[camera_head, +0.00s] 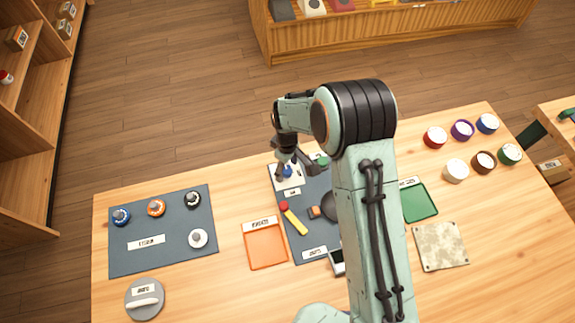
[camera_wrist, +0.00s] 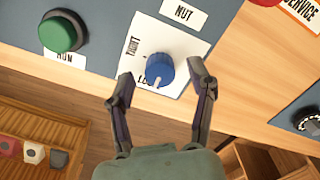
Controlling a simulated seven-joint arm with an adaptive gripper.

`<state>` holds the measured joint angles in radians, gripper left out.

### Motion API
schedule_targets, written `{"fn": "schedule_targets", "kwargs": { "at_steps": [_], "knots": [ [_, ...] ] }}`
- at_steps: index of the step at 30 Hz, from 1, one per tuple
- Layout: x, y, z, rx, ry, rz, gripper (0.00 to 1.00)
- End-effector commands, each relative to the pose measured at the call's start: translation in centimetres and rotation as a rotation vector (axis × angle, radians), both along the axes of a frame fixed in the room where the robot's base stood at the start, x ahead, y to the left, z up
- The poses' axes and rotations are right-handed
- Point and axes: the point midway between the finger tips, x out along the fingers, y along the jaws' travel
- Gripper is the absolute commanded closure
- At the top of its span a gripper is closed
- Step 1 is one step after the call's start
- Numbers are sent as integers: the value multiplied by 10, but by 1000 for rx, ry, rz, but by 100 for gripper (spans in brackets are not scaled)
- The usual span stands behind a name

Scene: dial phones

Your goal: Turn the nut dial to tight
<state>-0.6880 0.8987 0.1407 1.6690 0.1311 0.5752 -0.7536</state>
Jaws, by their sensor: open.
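The blue nut dial (camera_wrist: 160,69) sits on a white plate (camera_wrist: 185,47) beside a "NUT" label (camera_wrist: 184,13) in the wrist view. Its white pointer mark points down toward a partly covered label that seems to begin "LO". A sideways label left of the dial looks like "TIGHT", though it is hard to read. My gripper (camera_wrist: 161,74) is open, with one finger on each side of the dial and visible gaps to both. In the head view the dial (camera_head: 287,171) shows small on its plate, just below my gripper.
A green button (camera_wrist: 62,31) stands left of the plate in the wrist view. In the head view, an orange tray (camera_head: 265,246), a green tray (camera_head: 419,203) and a dark mat with several dials (camera_head: 170,225) share the table. Several coloured cups (camera_head: 435,137) stand at the right.

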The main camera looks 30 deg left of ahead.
Motion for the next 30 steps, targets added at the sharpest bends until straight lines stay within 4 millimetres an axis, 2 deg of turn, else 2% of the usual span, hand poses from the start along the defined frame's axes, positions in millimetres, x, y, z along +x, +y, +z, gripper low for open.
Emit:
{"fn": "schedule_targets", "kwargs": {
  "at_steps": [3,9,10,15,24,30],
  "knots": [
    [0,0,-6,0,0,0,44],
    [0,0,-7,1,-1,-1,44],
    [0,0,-7,1,-1,-1,48],
    [0,0,-7,0,-1,-1,100],
    [0,0,-7,0,-1,-12,100],
    [0,0,-7,0,0,-79,100]
  ]
}}
